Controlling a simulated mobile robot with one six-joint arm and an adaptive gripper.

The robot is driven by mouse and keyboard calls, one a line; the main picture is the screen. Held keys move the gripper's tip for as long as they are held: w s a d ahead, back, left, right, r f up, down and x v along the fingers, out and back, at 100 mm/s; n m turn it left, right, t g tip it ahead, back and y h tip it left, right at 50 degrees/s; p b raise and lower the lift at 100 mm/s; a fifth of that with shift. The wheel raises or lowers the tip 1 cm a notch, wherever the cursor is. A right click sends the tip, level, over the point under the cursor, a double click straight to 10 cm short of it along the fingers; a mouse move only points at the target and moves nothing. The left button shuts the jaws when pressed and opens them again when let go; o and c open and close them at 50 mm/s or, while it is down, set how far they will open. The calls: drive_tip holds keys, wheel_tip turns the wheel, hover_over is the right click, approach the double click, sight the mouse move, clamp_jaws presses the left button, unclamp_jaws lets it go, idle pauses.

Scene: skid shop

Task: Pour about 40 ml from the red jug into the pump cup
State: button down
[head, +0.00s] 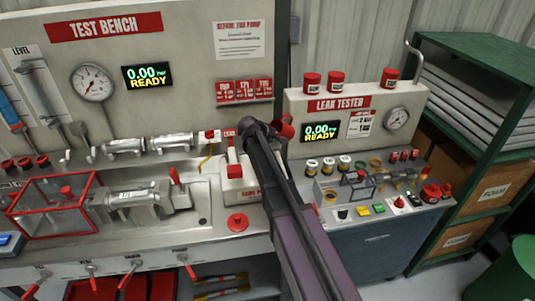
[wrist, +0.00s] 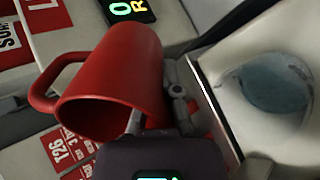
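The red jug (wrist: 125,72) is large in the wrist view, with its handle at the left and its mouth facing the lower left. Its contents do not show. In the head view a small part of the jug (head: 286,128) shows beside the end of my arm. My gripper (wrist: 165,110) is at the jug's lower right side and appears shut on it; only part of the fingers shows. A pale block with a round opening and bluish surface (wrist: 275,82), apparently the pump cup, is at the right, apart from the jug. The white pump box (head: 240,188) is partly behind my arm.
The test bench (head: 210,145) with gauge and clamped cylinders lies left of my arm. The leak-test bench (head: 345,125) stands right, with red cans on top and small parts on its deck. A green shelf (head: 475,140) with boxes is at far right.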

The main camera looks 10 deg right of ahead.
drive_tip(key=shift+p, duration=0.3)
drive_tip(key=shift+s+a+g+y+p, duration=0.15)
drive_tip(key=shift+g+y+p, duration=0.2)
drive_tip(key=shift+y, duration=0.15)
drive_tip(key=shift+s+a+f+g+y+p, duration=0.1)
drive_tip(key=shift+f+g+y+p, duration=0.25)
drive_tip(key=shift+y+p, duration=0.35)
drive_tip(key=shift+r+g+y+p, duration=0.2)
drive_tip(key=shift+g+y+p, duration=0.1)
drive_tip(key=shift+y+p, duration=0.25)
idle(1.4)
drive_tip(key=shift+d+r+g+y+p, duration=0.2)
drive_tip(key=shift+d+g+y+p, duration=0.3)
drive_tip(key=shift+y+p, duration=0.5)
drive_tip(key=shift+w+d+f+g+y+b, duration=0.15)
drive_tip(key=shift+f+g+y, duration=0.1)
drive_tip(key=shift+f+y, duration=0.2)
drive_tip(key=shift+w+f+g+y+b, duration=0.1)
drive_tip(key=shift+f+g+y+b, duration=0.05)
drive_tip(key=shift+f+g+y, duration=0.2)
drive_tip(key=shift+d+f+g+y+b, duration=0.15)
drive_tip(key=shift+f+g+y+b, duration=0.5)
drive_tip(key=shift+f+b, duration=0.65)
drive_tip(key=shift+f, duration=0.15)
